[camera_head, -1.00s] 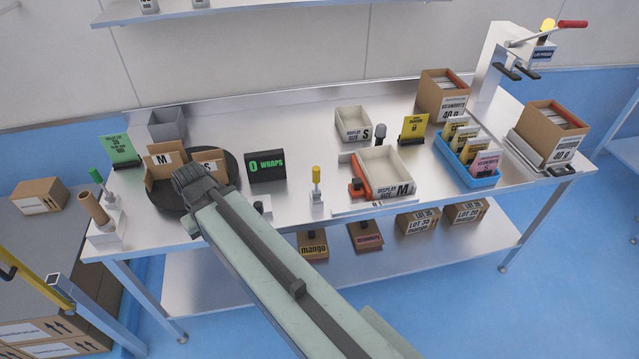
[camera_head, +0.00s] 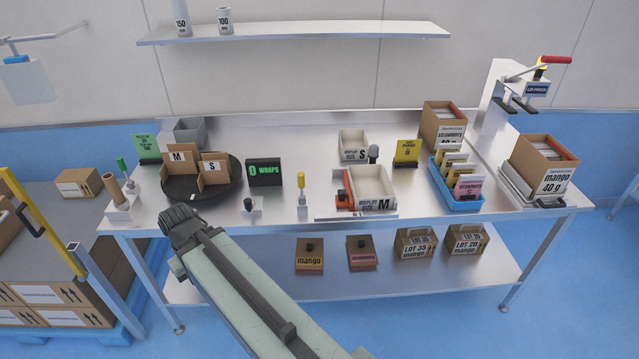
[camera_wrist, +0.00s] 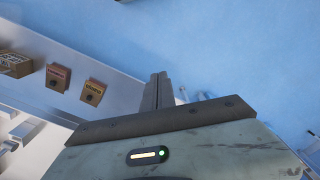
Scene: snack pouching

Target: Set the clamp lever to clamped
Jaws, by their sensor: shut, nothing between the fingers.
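No lever bears a readable clamp label, so I cannot tell for sure which one is the clamp lever. An orange-red part (camera_head: 342,197) sits at the left side of a fixture holding the white display tray M (camera_head: 372,183). A yellow-topped upright handle (camera_head: 301,178) and a green-topped one (camera_head: 121,164) stand on small bases on the table. The lid press (camera_head: 537,89) at the back right has a red-handled lever (camera_head: 555,60). My gripper (camera_wrist: 158,76) is shut and empty over blue floor in the wrist view. In the head view only my arm shows clearly, before the table's front edge.
The steel table (camera_head: 290,222) has a lower shelf with several boxes. A dark turntable (camera_head: 225,190) with cardboard dividers, a black wraps counter (camera_head: 265,172) and a blue pouch tray (camera_head: 455,202) stand on top. A pallet of boxes (camera_head: 50,295) is at left.

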